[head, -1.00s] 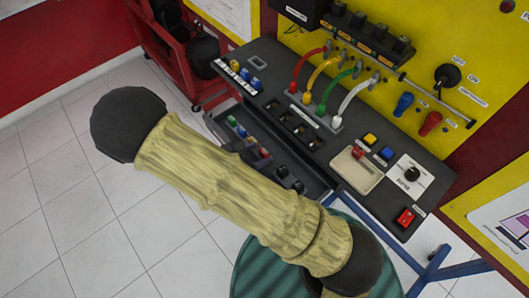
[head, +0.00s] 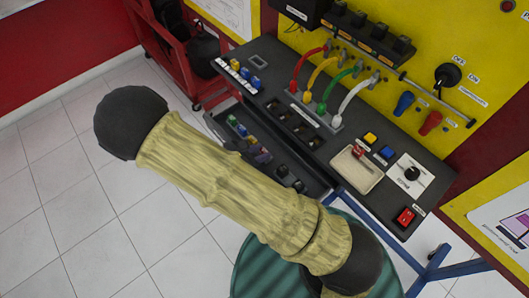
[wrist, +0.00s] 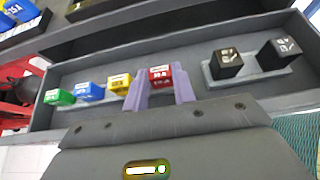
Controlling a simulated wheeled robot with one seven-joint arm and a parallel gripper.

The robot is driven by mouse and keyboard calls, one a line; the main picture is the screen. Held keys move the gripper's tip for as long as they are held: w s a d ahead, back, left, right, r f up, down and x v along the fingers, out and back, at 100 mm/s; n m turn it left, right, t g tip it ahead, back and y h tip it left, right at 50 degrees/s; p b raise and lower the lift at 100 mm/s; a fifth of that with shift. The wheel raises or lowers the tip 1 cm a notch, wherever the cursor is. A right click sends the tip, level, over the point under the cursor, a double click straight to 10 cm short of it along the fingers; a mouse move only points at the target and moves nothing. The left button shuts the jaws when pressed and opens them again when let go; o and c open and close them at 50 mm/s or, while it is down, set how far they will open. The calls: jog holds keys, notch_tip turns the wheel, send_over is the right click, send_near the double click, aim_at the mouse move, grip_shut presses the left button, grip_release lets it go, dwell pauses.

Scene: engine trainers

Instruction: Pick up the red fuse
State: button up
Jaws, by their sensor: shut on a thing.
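The red fuse (wrist: 160,74) is between the two purple fingers of my gripper (wrist: 161,88) in the wrist view, and the fingers are shut on it. It stands at the right end of a row with a yellow fuse (wrist: 120,84), a blue fuse (wrist: 90,92) and a green fuse (wrist: 59,97) in an open grey drawer. I cannot tell whether its base is clear of its holder. In the head view the fingers show small at the drawer, partly dark, and my arm covers part of that area.
Two black relay-like blocks (wrist: 226,63) sit right of the row. The drawer wall (wrist: 200,45) runs behind. In the head view, a panel above the drawer carries coloured cables (head: 338,95), a beige tray (head: 362,178) with a small red item, and a red switch (head: 405,216).

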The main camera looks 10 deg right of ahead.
notch_tip(320, 180, up, 10)
dwell(0.7)
dwell(0.5)
